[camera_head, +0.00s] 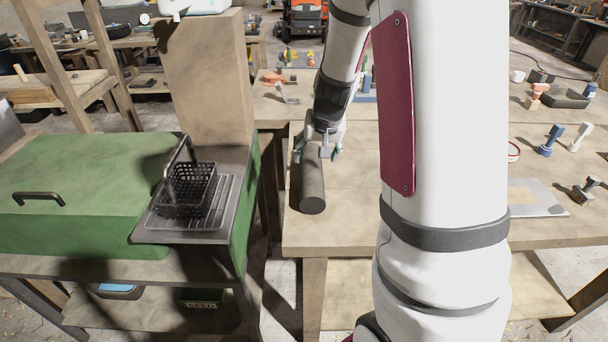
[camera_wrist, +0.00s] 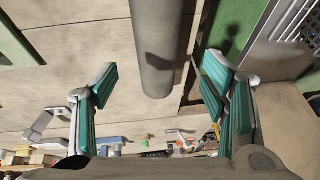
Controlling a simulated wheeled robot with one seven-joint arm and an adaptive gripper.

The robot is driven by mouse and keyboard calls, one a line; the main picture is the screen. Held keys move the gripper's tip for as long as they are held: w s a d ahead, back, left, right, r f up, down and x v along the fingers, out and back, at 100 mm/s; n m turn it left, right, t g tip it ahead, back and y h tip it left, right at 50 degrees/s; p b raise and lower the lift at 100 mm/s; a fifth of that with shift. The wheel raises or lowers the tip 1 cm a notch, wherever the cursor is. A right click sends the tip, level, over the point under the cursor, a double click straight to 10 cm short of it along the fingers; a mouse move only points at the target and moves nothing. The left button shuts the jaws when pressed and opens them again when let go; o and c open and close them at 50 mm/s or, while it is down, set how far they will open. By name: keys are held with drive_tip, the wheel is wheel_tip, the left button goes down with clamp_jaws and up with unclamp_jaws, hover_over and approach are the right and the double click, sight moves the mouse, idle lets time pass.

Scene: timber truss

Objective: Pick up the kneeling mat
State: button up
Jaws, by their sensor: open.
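A dark grey roll, which I take to be the kneeling mat (camera_head: 312,188), lies on the wooden table near its left edge, its length running from front to back. My gripper (camera_head: 317,153) is over the far part of the roll, with one finger to each side. In the wrist view the roll (camera_wrist: 157,40) comes in from the top and ends between the two spread teal fingers of my gripper (camera_wrist: 158,72). The gripper is open and holds nothing. I cannot tell how high the fingertips are above the table.
A green cabinet (camera_head: 75,185) stands to the left across a narrow gap, with a black wire basket (camera_head: 190,187) on a metal drainer (camera_head: 225,205) at its near right. A tall wooden block (camera_head: 207,75) rises behind. Clamps and small tools lie farther back and right on the table.

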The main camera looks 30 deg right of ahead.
sight(313, 169)
drive_tip(key=x, duration=0.6)
drive_tip(key=shift+b, duration=0.35)
drive_tip(key=shift+s+x, duration=0.1)
drive_tip(key=shift+x, duration=1.15)
drive_tip(key=shift+s+x, duration=0.15)
drive_tip(key=shift+x, duration=1.1)
drive_tip(key=shift+d, duration=0.15)
drive_tip(key=c, duration=1.1)
